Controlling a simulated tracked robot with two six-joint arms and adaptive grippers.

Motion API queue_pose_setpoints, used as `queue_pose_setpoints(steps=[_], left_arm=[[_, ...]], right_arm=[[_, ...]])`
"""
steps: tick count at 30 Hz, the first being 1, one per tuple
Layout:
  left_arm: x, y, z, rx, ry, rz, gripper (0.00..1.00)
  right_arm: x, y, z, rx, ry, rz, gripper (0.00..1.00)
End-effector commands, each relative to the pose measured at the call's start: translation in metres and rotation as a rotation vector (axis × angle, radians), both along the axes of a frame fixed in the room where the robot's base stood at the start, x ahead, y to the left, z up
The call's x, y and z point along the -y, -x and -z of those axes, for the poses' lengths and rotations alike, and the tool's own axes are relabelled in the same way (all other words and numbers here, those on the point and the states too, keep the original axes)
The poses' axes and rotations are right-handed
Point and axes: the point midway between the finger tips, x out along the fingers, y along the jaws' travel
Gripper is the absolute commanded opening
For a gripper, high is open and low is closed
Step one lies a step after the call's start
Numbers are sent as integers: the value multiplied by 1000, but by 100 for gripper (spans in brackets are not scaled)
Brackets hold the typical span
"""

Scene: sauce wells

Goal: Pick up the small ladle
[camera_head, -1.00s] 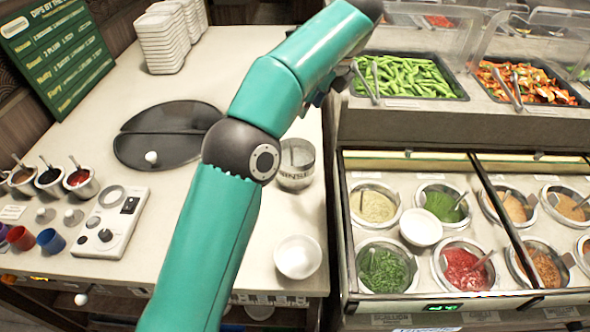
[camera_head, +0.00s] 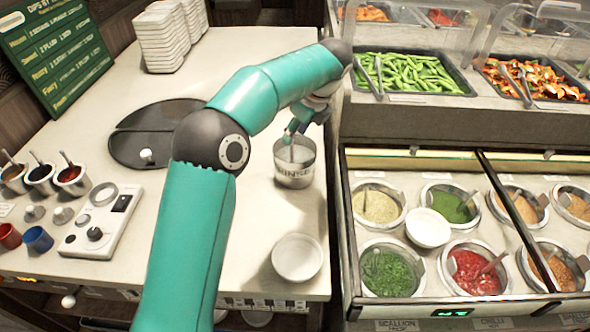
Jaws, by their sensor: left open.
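My left gripper (camera_head: 297,130) is open. It points down over the rim of the metal rinse cup (camera_head: 294,176), partly hidden by my own arm. A thin grey shape shows inside the cup below the fingers; I cannot tell whether it is a ladle handle or a finger. Small ladles stand in the sauce pots at the left, in the red sauce pot (camera_head: 72,180) and the dark sauce pot (camera_head: 42,177). My right gripper is not in view.
A white bowl (camera_head: 297,257) stands in front of the cup. A control box (camera_head: 100,220) and a black two-part plate (camera_head: 140,150) lie at the left. The sunken topping wells, with a small white bowl (camera_head: 428,228) among them, are at the right.

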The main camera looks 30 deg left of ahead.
Motion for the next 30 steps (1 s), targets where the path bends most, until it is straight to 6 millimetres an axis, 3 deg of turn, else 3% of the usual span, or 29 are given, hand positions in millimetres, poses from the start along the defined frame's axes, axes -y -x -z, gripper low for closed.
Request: queue_pose_setpoints(steps=[9,18,26,30], left_arm=[[-14,-3,41,-4,1,-1,44],[-15,-4,45,-2,1,0,44],[-15,-4,44,-2,1,0,1],[-15,-4,44,-2,1,0,0]], right_arm=[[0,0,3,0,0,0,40],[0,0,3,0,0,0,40],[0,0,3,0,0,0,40],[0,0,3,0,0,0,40]])
